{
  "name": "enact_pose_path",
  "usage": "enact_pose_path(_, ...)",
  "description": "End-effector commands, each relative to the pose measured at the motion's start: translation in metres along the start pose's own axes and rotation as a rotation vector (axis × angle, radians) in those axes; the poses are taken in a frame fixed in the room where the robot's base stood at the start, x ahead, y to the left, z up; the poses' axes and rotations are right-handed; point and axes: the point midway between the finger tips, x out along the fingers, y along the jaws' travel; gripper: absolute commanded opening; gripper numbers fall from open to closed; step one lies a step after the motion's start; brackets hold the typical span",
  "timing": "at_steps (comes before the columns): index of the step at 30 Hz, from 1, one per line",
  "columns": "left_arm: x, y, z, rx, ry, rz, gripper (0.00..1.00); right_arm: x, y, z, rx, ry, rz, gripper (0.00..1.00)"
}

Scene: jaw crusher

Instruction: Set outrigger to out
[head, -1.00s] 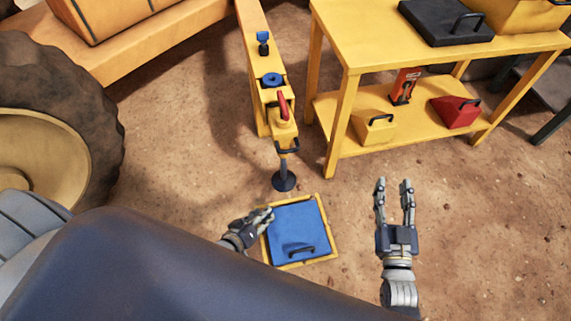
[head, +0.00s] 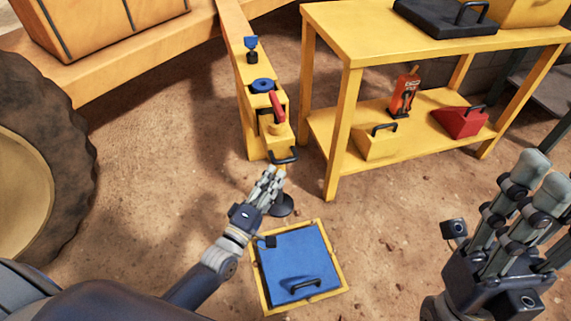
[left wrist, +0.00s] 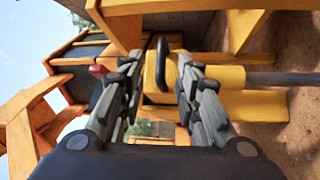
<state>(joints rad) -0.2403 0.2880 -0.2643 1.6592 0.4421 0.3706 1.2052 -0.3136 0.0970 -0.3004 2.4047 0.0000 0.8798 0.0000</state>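The outrigger is a yellow beam (head: 242,80) with a black handle (head: 283,156) on its end and a red lever (head: 277,106) on top. Its round black foot (head: 282,205) is partly behind my left gripper (head: 270,182). That gripper is just below the handle in the head view. In the left wrist view, its fingers are apart, with the black handle (left wrist: 162,62) ahead between them. I cannot tell whether they touch it. My right gripper (head: 525,190) is open and empty at the right, away from the outrigger.
A blue pad in a yellow frame (head: 261,286) lies on the ground below the foot. A yellow table (head: 345,40) with a lower shelf stands right of the beam. A large wheel (head: 60,150) is at the left. Bare ground lies between wheel and beam.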

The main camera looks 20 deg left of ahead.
Motion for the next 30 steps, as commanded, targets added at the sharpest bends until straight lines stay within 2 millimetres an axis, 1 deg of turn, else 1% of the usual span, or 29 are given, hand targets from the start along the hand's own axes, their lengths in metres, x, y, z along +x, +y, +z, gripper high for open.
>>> enact_pose_path(1, 0.012, -0.002, 0.0, 0.0, 0.002, 0.005, 0.31, -0.001, 0.0, 0.001, -0.002, 0.014, -0.005, 0.4)
enact_pose_path(3, 0.025, -0.002, 0.0, 0.0, 0.003, 0.004, 0.31, 0.001, 0.0, 0.002, -0.003, 0.027, -0.01, 0.4)
enact_pose_path(6, 0.043, -0.003, 0.0, 0.0, 0.002, 0.002, 0.31, 0.004, 0.0, 0.003, -0.006, 0.043, -0.017, 0.4)
enact_pose_path(10, 0.061, -0.003, 0.0, 0.002, 0.001, 0.0, 0.31, 0.007, -0.001, 0.004, -0.008, 0.059, -0.024, 0.4)
enact_pose_path(15, 0.072, -0.002, 0.0, 0.002, 0.0, -0.002, 0.31, 0.01, -0.001, 0.004, -0.01, 0.07, -0.029, 0.4)
enact_pose_path(23, 0.074, -0.001, 0.0, 0.002, 0.0, -0.003, 0.31, 0.011, -0.001, 0.004, -0.01, 0.071, -0.03, 0.4)
enact_pose_path(24, 0.074, -0.001, 0.0, 0.002, 0.0, -0.003, 0.29, 0.011, -0.001, 0.004, -0.01, 0.071, -0.03, 0.4)
enact_pose_path(26, 0.074, -0.001, 0.0, 0.002, 0.0, -0.003, 0.15, 0.011, -0.001, 0.004, -0.01, 0.071, -0.03, 0.4)
enact_pose_path(27, 0.074, -0.001, 0.0, 0.002, 0.0, -0.003, 0.06, 0.011, -0.001, 0.004, -0.01, 0.071, -0.03, 0.4)
enact_pose_path(28, 0.074, -0.002, 0.0, 0.002, 0.0, -0.003, 0.0, 0.011, -0.001, 0.004, -0.01, 0.071, -0.03, 0.4)
enact_pose_path(30, 0.074, -0.001, 0.0, 0.002, 0.0, -0.003, 0.0, 0.011, -0.001, 0.004, -0.01, 0.071, -0.03, 0.4)
